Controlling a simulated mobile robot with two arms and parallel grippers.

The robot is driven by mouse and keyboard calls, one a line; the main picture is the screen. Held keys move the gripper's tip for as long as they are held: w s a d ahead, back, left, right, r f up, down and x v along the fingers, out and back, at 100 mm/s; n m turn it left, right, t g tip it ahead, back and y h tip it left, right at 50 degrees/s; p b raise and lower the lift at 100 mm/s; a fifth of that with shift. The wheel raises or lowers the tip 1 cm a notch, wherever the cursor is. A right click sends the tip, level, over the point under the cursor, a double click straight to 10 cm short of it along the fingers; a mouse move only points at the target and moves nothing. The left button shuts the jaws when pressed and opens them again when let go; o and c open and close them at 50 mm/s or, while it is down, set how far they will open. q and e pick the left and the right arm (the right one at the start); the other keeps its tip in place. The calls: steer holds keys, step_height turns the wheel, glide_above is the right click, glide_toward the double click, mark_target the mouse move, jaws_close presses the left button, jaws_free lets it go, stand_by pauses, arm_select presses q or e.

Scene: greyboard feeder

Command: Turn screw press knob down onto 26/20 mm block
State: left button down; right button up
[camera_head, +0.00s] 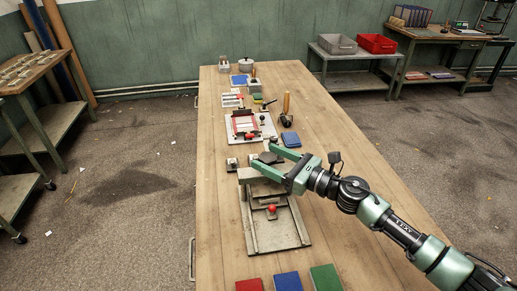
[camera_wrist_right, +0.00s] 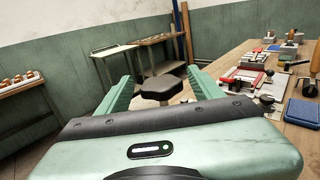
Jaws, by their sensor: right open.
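My right gripper (camera_head: 262,153) is open above the far end of a grey fixture (camera_head: 284,238) on the bench. A dark knob (camera_head: 270,158) sits between its two fingers; in the right wrist view the same knob (camera_wrist_right: 163,86) stands between the fingers with a gap on each side. A grey crossbar (camera_head: 252,176) lies under the gripper, at the far end of the fixture. A red ball (camera_head: 272,208) is on the fixture's middle. I cannot pick out the 26/20 mm block under the knob. My left gripper is not in view.
A blue pad (camera_head: 291,139) and a red-framed fixture (camera_head: 243,124) lie beyond. Red, blue and green pads (camera_head: 288,281) line the near edge. The bench (camera_head: 212,230) is bare at left.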

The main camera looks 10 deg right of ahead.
steer(key=shift+p+x, duration=0.3)
steer(key=shift+x, duration=1.6)
